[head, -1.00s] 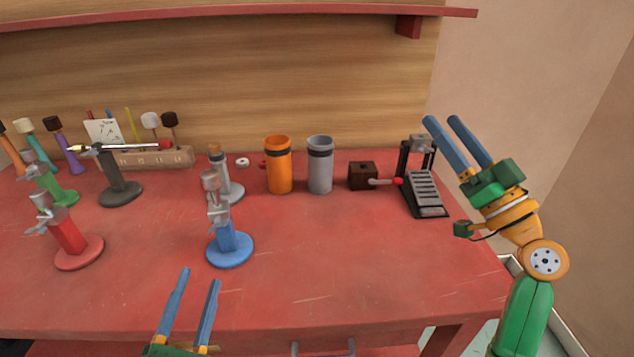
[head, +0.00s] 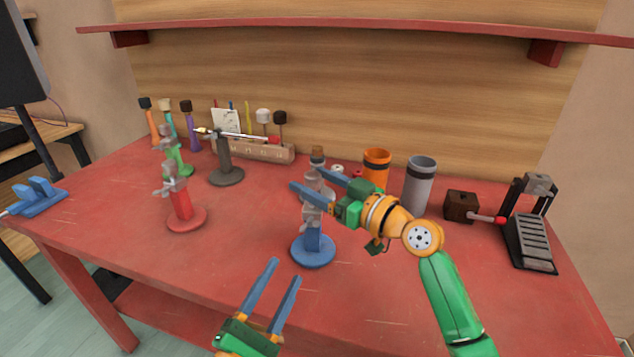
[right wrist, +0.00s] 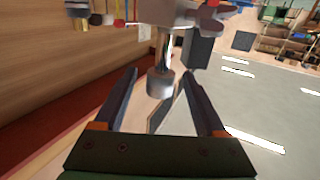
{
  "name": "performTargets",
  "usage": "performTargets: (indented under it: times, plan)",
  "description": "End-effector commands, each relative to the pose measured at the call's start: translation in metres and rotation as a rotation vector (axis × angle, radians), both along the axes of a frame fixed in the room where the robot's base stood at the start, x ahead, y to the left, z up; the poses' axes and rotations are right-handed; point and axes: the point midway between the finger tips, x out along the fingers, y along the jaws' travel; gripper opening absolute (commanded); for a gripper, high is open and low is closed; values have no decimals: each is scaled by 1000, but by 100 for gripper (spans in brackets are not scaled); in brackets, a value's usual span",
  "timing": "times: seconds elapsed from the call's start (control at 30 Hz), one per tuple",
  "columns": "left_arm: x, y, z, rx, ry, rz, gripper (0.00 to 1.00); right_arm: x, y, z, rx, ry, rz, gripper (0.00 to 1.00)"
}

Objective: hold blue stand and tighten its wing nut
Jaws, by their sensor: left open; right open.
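The blue stand (head: 313,249) stands upright on the red table, its round base flat and grey metal clamp parts (head: 312,208) on top. I cannot pick out its wing nut clearly. My left gripper (head: 285,270) is open and empty, low in front and slightly left of the base, apart from it. My right gripper (head: 306,178) is open at the stand's top, its fingers partly hiding the upper metal parts. In the right wrist view, a grey metal cylinder (right wrist: 160,83) shows between the open fingers (right wrist: 159,72); I cannot tell whether they touch it.
A red stand (head: 183,213), a green stand (head: 178,166) and a dark stand (head: 225,176) are to the left. Behind my right gripper are an orange cup (head: 376,165) and a grey cup (head: 419,183).

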Motion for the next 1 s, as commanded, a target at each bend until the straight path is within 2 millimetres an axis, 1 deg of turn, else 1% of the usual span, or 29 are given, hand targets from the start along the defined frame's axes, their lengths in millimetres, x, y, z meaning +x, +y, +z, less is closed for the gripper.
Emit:
performTargets:
  times: [0.1,0.3,0.37,0.4,0.47,0.5,0.57,0.6,1.0]
  plan:
    - [0,0,0,0,0,0,50,4,5,0,1,1,1,73]
    - [0,0,0,0,0,0,50,4,5,0,0,0,0,73]
    - [0,0,0,0,0,0,50,4,5,0,1,1,0,57]
    - [0,0,0,0,0,0,50,4,5,0,1,1,0,46]
    - [0,0,0,0,0,0,50,4,5,0,1,1,0,30]
    - [0,0,0,0,0,0,50,4,5,0,1,1,0,19]
    - [0,0,0,0,0,0,50,4,4,0,1,1,0,3]
    - [0,0,0,0,0,0,50,4,4,0,1,1,0,0]
    - [0,0,0,0,0,0,50,4,4,0,1,1,0,0]
